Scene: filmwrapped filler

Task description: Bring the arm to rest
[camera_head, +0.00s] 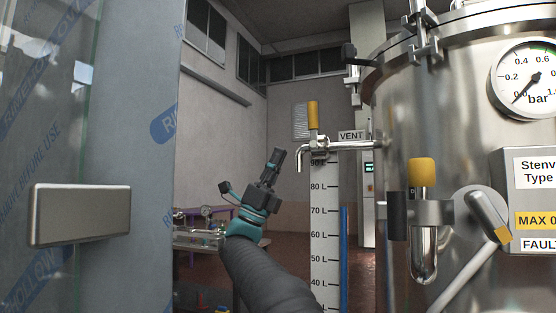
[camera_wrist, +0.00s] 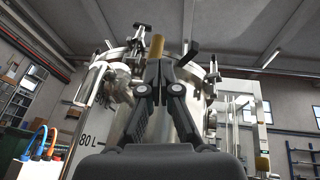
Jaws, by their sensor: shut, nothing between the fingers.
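My gripper (camera_head: 277,153) is raised in the middle of the head view, fingers pointing up and slightly right. It is shut and empty. It appears left of the vent valve (camera_head: 319,146) with its yellow handle, apart from it in the picture. In the wrist view my gripper (camera_wrist: 164,66) is shut, its dark fingertips meeting in front of the steel tank (camera_wrist: 230,92). A yellow handle (camera_wrist: 157,44) shows just behind the fingertips.
The steel tank (camera_head: 455,100) with a pressure gauge (camera_head: 527,77) fills the right. A litre scale (camera_head: 325,235) stands beside it. A film-covered panel with a grey handle (camera_head: 80,215) stands close on the left. A bench (camera_head: 200,238) stands behind my arm.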

